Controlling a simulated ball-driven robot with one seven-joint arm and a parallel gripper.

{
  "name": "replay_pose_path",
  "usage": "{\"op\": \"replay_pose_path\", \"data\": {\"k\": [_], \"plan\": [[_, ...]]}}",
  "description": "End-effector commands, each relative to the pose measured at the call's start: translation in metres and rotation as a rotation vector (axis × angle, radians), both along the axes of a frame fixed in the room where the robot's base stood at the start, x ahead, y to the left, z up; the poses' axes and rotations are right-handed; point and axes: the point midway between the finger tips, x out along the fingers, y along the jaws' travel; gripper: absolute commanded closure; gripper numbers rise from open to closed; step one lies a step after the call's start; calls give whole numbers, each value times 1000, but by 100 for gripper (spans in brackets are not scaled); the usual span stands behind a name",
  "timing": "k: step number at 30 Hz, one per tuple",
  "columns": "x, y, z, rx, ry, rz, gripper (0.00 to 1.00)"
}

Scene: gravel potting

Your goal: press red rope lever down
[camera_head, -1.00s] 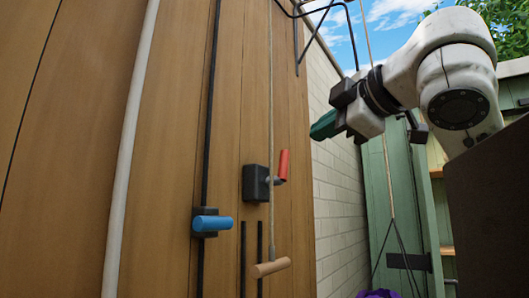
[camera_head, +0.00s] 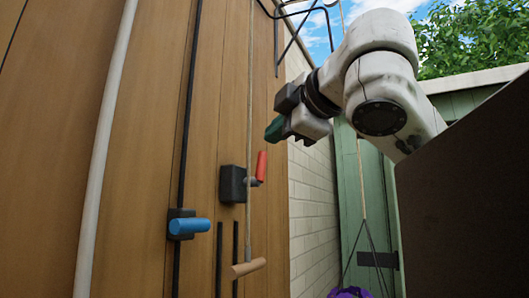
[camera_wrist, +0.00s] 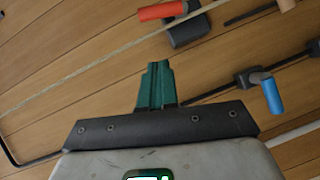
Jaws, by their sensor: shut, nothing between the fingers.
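The red rope lever (camera_head: 261,166) stands upright from a black block (camera_head: 232,184) on the wooden wall, beside a thin rope. It also shows at the top of the wrist view (camera_wrist: 162,11). My gripper (camera_head: 274,129) has green fingers and is shut and empty. It is above the red lever and a little to its right in the head view, apart from it. In the wrist view the shut fingertips (camera_wrist: 157,66) point toward the wall, with the red lever beyond them.
A blue handle (camera_head: 189,227) sits lower left on a black rod. A wooden handle (camera_head: 248,268) hangs at the rope's lower end. A white pipe (camera_head: 104,145) runs up the wall at left. A purple thing (camera_head: 349,293) hangs from cords at the bottom.

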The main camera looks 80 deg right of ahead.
Motion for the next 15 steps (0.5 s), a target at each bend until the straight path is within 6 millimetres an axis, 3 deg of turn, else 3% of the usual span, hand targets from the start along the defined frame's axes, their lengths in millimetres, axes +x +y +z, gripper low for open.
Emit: {"op": "replay_pose_path", "data": {"k": [10,15], "plan": [[47,-50,-8,2,2,-2,100],[44,-73,-14,2,-1,-3,100]]}}
